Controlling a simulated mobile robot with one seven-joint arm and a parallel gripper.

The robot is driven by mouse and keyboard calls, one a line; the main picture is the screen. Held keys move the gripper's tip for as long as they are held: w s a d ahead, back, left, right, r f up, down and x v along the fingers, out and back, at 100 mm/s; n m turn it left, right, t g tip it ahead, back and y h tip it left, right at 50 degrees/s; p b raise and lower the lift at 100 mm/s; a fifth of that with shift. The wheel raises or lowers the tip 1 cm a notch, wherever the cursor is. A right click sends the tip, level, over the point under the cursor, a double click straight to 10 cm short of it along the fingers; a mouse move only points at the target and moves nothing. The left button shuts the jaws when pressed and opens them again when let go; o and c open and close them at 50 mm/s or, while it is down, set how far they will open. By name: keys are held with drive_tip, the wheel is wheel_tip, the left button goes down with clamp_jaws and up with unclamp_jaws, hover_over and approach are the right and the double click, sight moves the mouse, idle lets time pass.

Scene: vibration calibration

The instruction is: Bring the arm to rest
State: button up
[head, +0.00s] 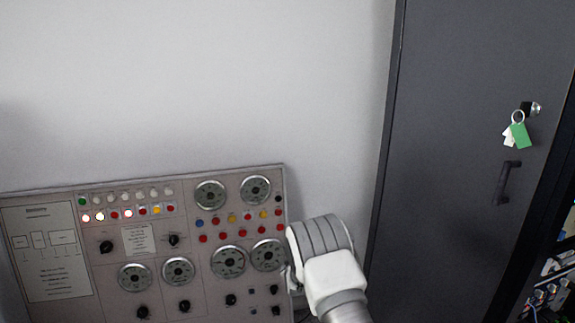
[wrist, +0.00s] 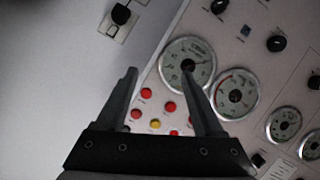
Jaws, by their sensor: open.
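My gripper (wrist: 160,73) shows in the wrist view with its two dark fingers apart and nothing between them. It points towards a grey control panel (wrist: 230,50) with round dials and red and yellow buttons. The gap between the fingertips and the panel cannot be judged. In the head view my white and grey arm stands at the lower middle, in front of the right edge of the control panel (head: 105,273). The fingers are mostly hidden there behind my own arm.
A tall dark grey cabinet (head: 440,150) stands on the right, with a handle (head: 506,183) and keys with a green tag (head: 520,135) in its lock. Coloured equipment (head: 545,295) shows at the lower right edge. The pale wall (head: 200,90) above the panel is bare.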

drive_tip(key=s+d+r+m+g, duration=0.1)
drive_tip(key=s+d+r, duration=0.15)
drive_tip(key=r, duration=0.55)
drive_tip(key=s+d+r+m+g, duration=0.1)
drive_tip(key=s+r, duration=0.2)
drive_tip(key=r, duration=0.6)
drive_tip(key=s+d+r+m+g, duration=0.15)
drive_tip(key=s+d+r, duration=0.25)
drive_tip(key=s+r, duration=0.7)
drive_tip(key=s+d+r+m+g, duration=0.1)
drive_tip(key=s+d+r+m, duration=0.15)
drive_tip(key=s, duration=1.35)
drive_tip(key=s+d+r+m+g, duration=0.1)
drive_tip(key=s+d+r+g, duration=0.15)
drive_tip(key=s, duration=1.35)
wheel_tip(320, 180, up, 28)
drive_tip(key=p, duration=2.8)
drive_tip(key=shift+s+r+t+h+p, duration=0.2)
drive_tip(key=shift+s+t+h+p, duration=0.1)
drive_tip(key=shift+s+h, duration=0.15)
drive_tip(key=shift+a, duration=0.1)
